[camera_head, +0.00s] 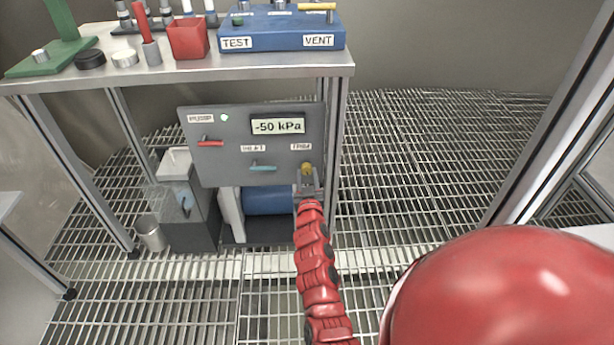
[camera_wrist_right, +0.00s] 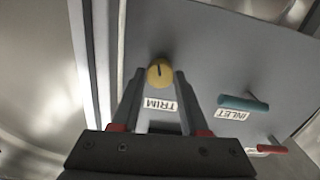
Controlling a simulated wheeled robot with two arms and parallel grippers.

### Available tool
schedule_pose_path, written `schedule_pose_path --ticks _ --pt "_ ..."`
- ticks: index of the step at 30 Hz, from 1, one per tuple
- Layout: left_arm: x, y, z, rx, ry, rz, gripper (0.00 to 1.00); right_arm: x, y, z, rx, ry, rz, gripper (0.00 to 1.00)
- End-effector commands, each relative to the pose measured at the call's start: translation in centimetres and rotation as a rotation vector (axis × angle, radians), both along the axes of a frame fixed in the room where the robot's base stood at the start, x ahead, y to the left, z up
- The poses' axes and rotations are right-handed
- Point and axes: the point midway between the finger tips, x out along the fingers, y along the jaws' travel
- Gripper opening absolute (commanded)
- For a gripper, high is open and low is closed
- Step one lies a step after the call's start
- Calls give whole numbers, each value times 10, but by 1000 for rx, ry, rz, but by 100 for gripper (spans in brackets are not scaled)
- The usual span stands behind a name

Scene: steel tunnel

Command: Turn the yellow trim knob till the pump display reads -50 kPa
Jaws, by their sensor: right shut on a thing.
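The yellow trim knob (camera_head: 307,168) sits at the lower right of the grey pump panel (camera_head: 222,165), under the TRIM label. In the right wrist view the knob (camera_wrist_right: 160,73) is round with a dark pointer line and lies between my fingertips. My right gripper (camera_head: 307,183) reaches up to the panel from below and is shut on the knob; it also shows in the right wrist view (camera_wrist_right: 158,80). The pump display (camera_head: 278,126) reads -50 kPa. My left gripper is not in view.
A red lever (camera_head: 210,143) and a teal INLET lever (camera_head: 263,167) are on the panel, left of the knob. A steel bench (camera_head: 180,68) above holds a blue TEST/VENT box (camera_head: 282,32) and a red bin (camera_head: 188,38). The grating floor at right is clear.

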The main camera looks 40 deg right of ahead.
Motion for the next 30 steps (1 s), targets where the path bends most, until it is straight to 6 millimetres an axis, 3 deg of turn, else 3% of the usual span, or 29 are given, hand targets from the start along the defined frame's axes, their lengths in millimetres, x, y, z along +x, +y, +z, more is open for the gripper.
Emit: schedule_pose_path --ticks 5,13,22,23,27,30 --pt "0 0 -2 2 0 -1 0 0 1 -1 -13 8 1 0" --pt "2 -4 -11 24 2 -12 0 0 1 -1 -177 107 2 0" --pt "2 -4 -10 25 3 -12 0 0 1 -1 -185 115 1 0" --pt "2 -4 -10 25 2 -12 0 0 1 -1 -185 115 1 49" --pt "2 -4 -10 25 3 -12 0 0 0 0 -185 115 1 74" --pt "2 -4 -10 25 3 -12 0 0 0 0 -185 115 1 74"
